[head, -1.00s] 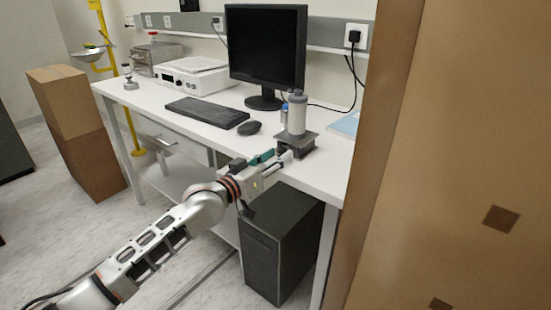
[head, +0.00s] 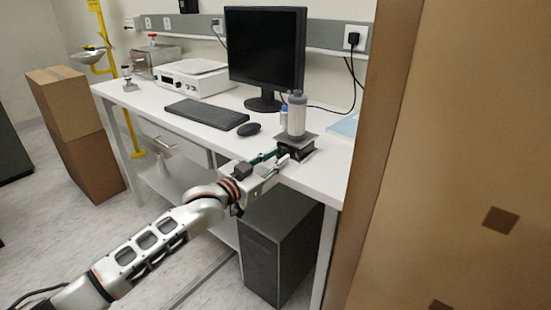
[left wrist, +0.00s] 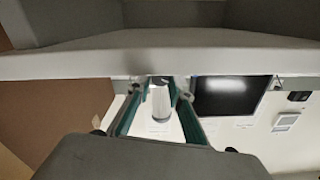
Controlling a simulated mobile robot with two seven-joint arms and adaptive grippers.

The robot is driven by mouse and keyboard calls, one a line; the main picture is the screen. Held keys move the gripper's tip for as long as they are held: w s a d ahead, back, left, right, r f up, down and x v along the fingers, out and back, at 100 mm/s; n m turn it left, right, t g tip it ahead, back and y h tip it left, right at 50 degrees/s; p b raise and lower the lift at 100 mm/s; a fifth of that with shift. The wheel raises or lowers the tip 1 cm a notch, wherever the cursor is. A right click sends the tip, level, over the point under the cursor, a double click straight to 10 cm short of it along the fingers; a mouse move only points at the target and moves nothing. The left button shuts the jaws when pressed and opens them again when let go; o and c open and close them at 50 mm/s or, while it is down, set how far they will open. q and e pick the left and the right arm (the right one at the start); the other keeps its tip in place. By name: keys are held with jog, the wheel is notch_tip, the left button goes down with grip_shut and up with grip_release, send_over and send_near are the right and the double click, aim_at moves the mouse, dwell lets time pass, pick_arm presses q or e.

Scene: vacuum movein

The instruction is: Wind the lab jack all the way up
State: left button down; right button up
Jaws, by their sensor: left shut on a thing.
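The lab jack (head: 302,152) is a small dark stand with a grey top plate, near the front edge of the white bench. A grey-white cylinder (head: 297,116) stands upright on its plate. My left gripper (head: 281,157) reaches in from the front left, its fingertips at the jack's near side. It is shut at the jack's knob, which the fingers hide. In the left wrist view the teal fingers (left wrist: 161,80) converge at the tips, and the pale cylinder (left wrist: 160,103) shows between them. My right gripper is not in view.
A mouse (head: 248,129), keyboard (head: 207,113) and monitor (head: 267,50) are left of the jack. A blue-white item (head: 344,125) lies to its right. A large brown box (head: 460,150) fills the right side. A dark computer case (head: 275,248) stands under the bench (head: 330,178).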

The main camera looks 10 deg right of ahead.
pick_arm(q)
jog(key=shift+f+m, duration=0.1)
jog(key=shift+m, duration=0.2)
jog(key=c, duration=1.8)
grip_release()
jog(key=v, duration=1.2)
